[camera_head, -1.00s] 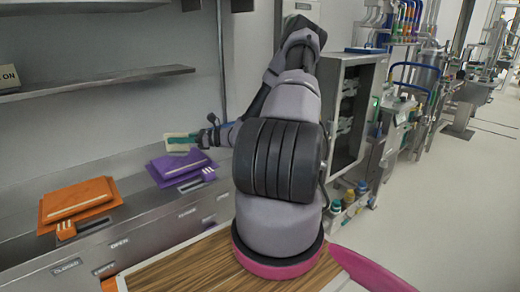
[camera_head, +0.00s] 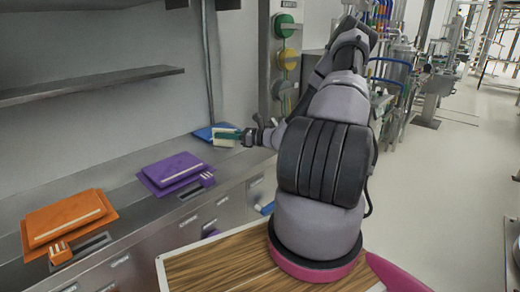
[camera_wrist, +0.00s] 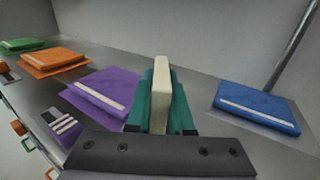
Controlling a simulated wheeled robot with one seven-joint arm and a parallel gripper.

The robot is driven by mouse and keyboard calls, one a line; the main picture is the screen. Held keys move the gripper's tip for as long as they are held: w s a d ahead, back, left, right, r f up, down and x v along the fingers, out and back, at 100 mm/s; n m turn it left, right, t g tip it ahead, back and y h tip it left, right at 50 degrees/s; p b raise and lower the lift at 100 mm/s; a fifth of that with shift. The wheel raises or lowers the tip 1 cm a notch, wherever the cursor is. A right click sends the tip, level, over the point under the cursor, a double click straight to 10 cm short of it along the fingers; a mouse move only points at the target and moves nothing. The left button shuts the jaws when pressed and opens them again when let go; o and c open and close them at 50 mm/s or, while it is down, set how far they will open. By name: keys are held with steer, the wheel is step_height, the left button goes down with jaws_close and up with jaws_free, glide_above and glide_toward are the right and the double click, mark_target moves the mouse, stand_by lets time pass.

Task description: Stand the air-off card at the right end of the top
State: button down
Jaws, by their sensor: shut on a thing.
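My gripper (camera_head: 229,136) is shut on a cream card (camera_head: 223,142), held above the back of the metal counter (camera_head: 110,180). In the wrist view the card (camera_wrist: 161,88) stands upright on edge between the green finger pads of my gripper (camera_wrist: 160,105), its narrow edge facing the camera. I cannot read any writing on it, so I cannot tell which card it is. The counter runs along the wall, with a long grey shelf (camera_head: 90,82) above it.
Orange (camera_head: 65,217), purple (camera_head: 175,170) and blue (camera_head: 212,132) folder-like bins sit along the counter. A green one (camera_wrist: 24,45) shows at far left in the wrist view. Bare counter lies between them. A vertical pipe (camera_head: 208,70) rises near the blue one.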

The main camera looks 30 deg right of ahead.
steer(key=w+d+r+m+t+h, duration=0.2)
steer(key=w+d+m+t+h, duration=0.15)
steer(key=d, duration=0.35)
steer(key=w+d+r+m+t+h, duration=0.1)
steer(key=w+d+m+t+h, duration=0.1)
steer(key=w+d+h, duration=0.3)
steer(key=shift+y, duration=0.35)
steer(key=shift+s+d+f, duration=0.1)
steer(key=shift+d+f, duration=0.25)
steer(key=shift+f, duration=1.3)
steer(key=shift+s+d+f, duration=0.1)
steer(key=shift+d+f, duration=0.3)
steer(key=shift+f, duration=1.2)
steer(key=shift+s+d+f, duration=0.1)
steer(key=shift+d+f, duration=0.25)
steer(key=shift+f, duration=1.3)
steer(key=shift+f, duration=0.15)
steer(key=c, duration=0.8)
jaws_free()
